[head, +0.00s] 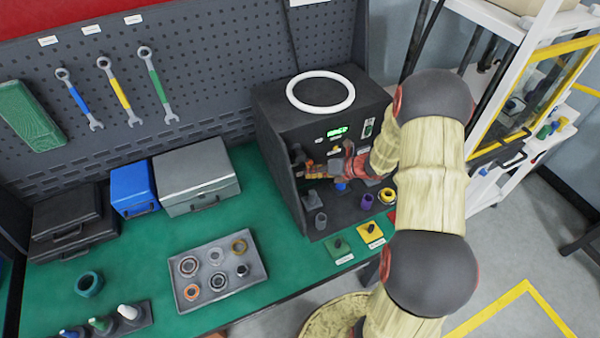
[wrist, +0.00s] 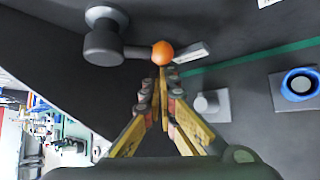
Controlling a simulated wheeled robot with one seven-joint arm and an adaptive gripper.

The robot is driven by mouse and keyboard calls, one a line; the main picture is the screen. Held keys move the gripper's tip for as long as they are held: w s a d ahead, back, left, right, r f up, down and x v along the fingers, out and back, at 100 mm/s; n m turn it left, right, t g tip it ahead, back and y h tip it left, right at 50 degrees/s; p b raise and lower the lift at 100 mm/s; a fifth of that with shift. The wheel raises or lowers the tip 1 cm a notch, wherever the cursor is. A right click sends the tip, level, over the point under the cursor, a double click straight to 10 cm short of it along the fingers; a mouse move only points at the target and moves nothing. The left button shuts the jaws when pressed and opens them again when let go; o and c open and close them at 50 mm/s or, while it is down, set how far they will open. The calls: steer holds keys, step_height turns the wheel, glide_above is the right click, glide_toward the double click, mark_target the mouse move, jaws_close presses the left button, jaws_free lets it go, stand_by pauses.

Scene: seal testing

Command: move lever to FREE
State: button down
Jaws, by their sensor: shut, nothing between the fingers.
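The lever (wrist: 136,52) shows in the wrist view as a short dark grey arm on a round grey pivot, with an orange ball knob (wrist: 163,53) at its end. My gripper (wrist: 162,80) is shut and empty, its fingertips close to the underside of the knob in the picture; I cannot tell whether they touch it. In the head view my gripper (head: 308,172) reaches into the open front of a dark test box (head: 272,118). There I cannot make out the lever clearly. A pale label plate (wrist: 192,53) beside the knob is unreadable.
In the wrist view, a grey knob (wrist: 211,103) and a blue ring fitting (wrist: 300,84) stand to the right. In the head view, a purple cup (head: 366,202) is inside the box. A tray of rings (head: 207,308) lies on the green bench. A green display (head: 337,132) is lit.

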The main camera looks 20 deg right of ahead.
steer(key=shift+d+r+n+g+h+b, duration=0.1)
steer(key=shift+d+r+n+h+b, duration=0.45)
steer(key=shift+r+h+b, duration=0.35)
steer(key=shift+d+r+n+g+h+b, duration=0.1)
steer(key=shift+d+r+n+h+b, duration=0.45)
steer(key=shift+h, duration=0.55)
steer(key=shift+d+r+n+g+h+b, duration=0.1)
steer(key=shift+d+r+n+h+b, duration=0.3)
steer(key=shift+d+r+h+b, duration=0.45)
steer(key=shift+w+a, duration=0.1)
steer(key=shift+a, duration=0.1)
steer(key=shift+p, duration=0.35)
